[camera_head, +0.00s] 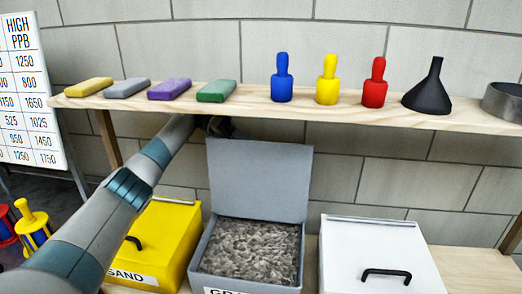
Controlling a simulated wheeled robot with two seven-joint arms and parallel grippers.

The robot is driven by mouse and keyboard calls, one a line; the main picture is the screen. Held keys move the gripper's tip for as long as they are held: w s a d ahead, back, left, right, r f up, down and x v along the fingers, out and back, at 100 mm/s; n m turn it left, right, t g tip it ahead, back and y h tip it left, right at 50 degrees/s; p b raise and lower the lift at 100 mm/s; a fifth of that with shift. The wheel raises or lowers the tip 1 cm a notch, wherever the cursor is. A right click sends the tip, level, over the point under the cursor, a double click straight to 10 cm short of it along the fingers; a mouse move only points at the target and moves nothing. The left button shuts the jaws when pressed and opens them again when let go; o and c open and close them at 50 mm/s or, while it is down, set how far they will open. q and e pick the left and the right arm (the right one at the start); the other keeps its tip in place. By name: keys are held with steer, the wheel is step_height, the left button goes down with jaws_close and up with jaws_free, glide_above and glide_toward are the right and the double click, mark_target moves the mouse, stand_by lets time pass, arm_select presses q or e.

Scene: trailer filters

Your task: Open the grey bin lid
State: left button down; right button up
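The grey bin (197,262) stands in the middle of the lower bench, filled with grey gravel (250,248). Its grey lid (258,182) stands raised, upright at the back of the bin, below the shelf. My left arm comes in from the lower left and reaches over the yellow bin to behind the lid's upper left. My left gripper (218,127) shows only as a dark part under the shelf edge; its fingers cannot be made out. My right gripper is not in view.
A closed yellow bin (172,230) marked SAND is left of the grey bin; a closed white bin (375,250) is on the right. The wooden shelf (250,112) above holds coloured blocks, bottle-like items and a black funnel (428,92). A number board (25,85) stands at left.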

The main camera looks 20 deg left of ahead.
arm_select(q)
steer(key=shift+f, duration=0.2)
steer(key=c, duration=2.1)
jaws_free()
steer(key=shift+r, duration=0.1)
steer(key=shift+s, duration=0.1)
